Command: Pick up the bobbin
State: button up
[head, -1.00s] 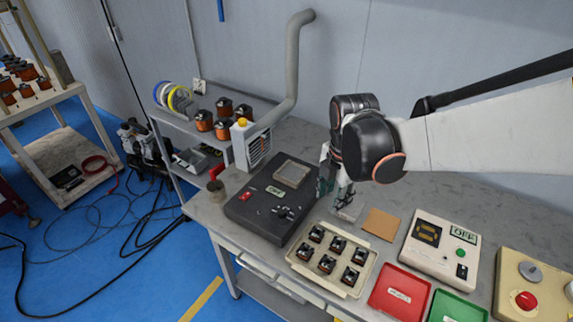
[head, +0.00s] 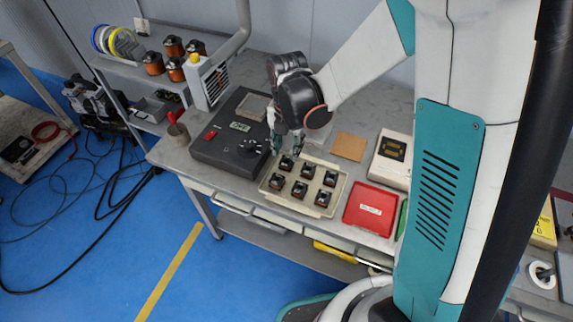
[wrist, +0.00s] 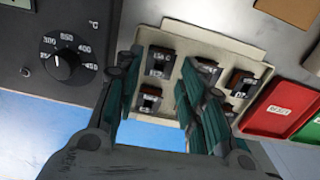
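Several small dark bobbins with copper-coloured windings sit in a cream tray (head: 296,208) on the bench, in two rows. The back-left bobbin (head: 287,162) is just below my gripper (head: 286,146) in the head view. In the wrist view the tray (wrist: 215,42) lies ahead of my gripper (wrist: 162,85). Its two teal fingers are apart, with nothing held between them. One bobbin (wrist: 159,63) shows in the gap between the fingers, and another (wrist: 148,99) is nearer. The right finger partly hides other bobbins. I cannot tell the exact height above the tray.
A black box with a temperature dial (wrist: 68,57) stands left of the tray. A red bin (head: 371,208) and a partly hidden green bin are to the right. A brown pad (head: 348,147) lies behind the tray. Larger copper coils (head: 153,63) stand on the raised shelf.

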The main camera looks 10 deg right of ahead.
aim_at(287, 159)
notch_tip(287, 159, down, 5)
jog(key=b, duration=0.2)
jog(key=shift+s+f+b, duration=0.1)
jog(key=shift+f+b, duration=0.05)
jog(key=shift+b, duration=0.15)
jog(key=c, duration=0.7)
